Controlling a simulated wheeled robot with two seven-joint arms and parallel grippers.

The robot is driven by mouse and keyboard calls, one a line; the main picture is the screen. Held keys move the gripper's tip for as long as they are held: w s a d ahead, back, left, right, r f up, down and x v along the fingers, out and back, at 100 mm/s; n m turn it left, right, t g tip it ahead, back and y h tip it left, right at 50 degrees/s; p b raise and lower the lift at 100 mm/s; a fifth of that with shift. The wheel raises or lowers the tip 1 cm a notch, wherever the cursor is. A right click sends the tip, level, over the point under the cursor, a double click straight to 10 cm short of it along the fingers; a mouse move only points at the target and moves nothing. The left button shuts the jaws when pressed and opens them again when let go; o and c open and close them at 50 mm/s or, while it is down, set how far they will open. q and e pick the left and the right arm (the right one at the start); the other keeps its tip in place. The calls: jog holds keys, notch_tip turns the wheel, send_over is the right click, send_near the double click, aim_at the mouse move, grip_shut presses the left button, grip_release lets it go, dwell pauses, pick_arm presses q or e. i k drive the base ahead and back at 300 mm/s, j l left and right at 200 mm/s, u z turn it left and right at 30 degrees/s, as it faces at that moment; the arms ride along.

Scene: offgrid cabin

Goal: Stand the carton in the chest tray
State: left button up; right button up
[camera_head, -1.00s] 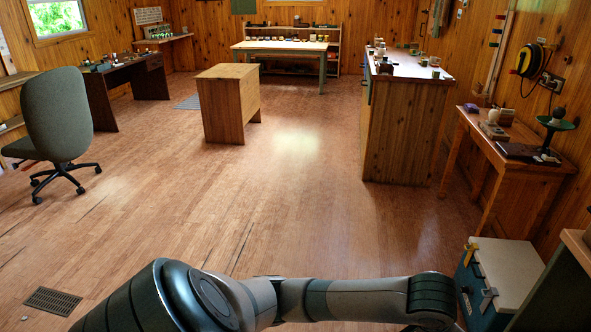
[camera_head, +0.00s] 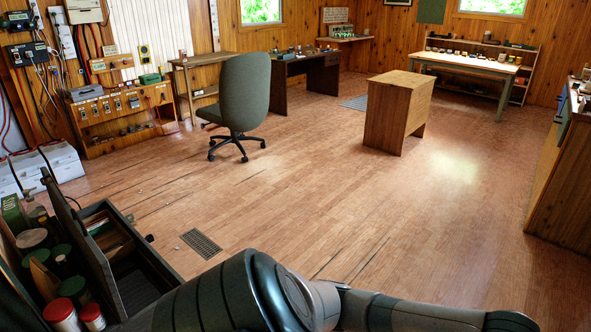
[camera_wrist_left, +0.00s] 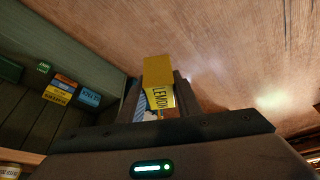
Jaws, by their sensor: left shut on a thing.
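A yellow carton (camera_wrist_left: 158,72) marked LEMON is between the dark fingers of my left gripper (camera_wrist_left: 158,92) in the left wrist view. The gripper is shut on it, with wooden floor behind. In the head view, my left arm crosses the bottom and leaves at the lower right, so its gripper and the carton are out of that picture. A dark open-topped chest (camera_head: 103,262) stands at the lower left with an open compartment. Jars and red-lidded cans (camera_head: 59,309) stand beside that compartment. I cannot tell which part is the tray. My right gripper is out of view.
In the left wrist view, a dark planked surface with small coloured boxes (camera_wrist_left: 61,89) is at the left. In the head view, an office chair (camera_head: 245,95) and a wooden block-like desk (camera_head: 397,112) stand on open floor. A floor vent (camera_head: 201,243) lies near the chest.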

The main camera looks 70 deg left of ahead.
aim_at(108, 249)
jog(key=i+j+u, duration=0.1)
jog(key=j, duration=0.2)
jog(key=j+u, duration=0.15)
jog(key=j, duration=0.2)
jog(key=i+j+u, duration=0.1)
jog(key=j, duration=0.2)
jog(key=i+j+u, duration=0.45)
jog(key=j, duration=0.15)
jog(key=i+j+u, duration=0.75)
jog(key=i+u, duration=0.7)
jog(key=i+l+u, duration=0.15)
jog(key=i+u, duration=0.3)
jog(key=i, duration=0.15)
jog(key=i+j+u, duration=0.1)
jog(key=i+u, duration=0.65)
jog(key=u, duration=0.15)
jog(key=i+l+u, duration=0.1)
jog(key=i+u, duration=0.65)
jog(key=u, duration=0.15)
jog(key=i+l+u, duration=0.2)
jog(key=u, duration=0.25)
jog(key=i+l+u, duration=0.25)
jog(key=u, duration=0.2)
jog(key=i+l+u, duration=0.4)
jog(key=l+u, duration=0.15)
jog(key=i+l+u, duration=0.25)
jog(key=l+u, duration=0.3)
jog(key=i+l, duration=0.15)
jog(key=l, duration=0.15)
jog(key=i, duration=0.3)
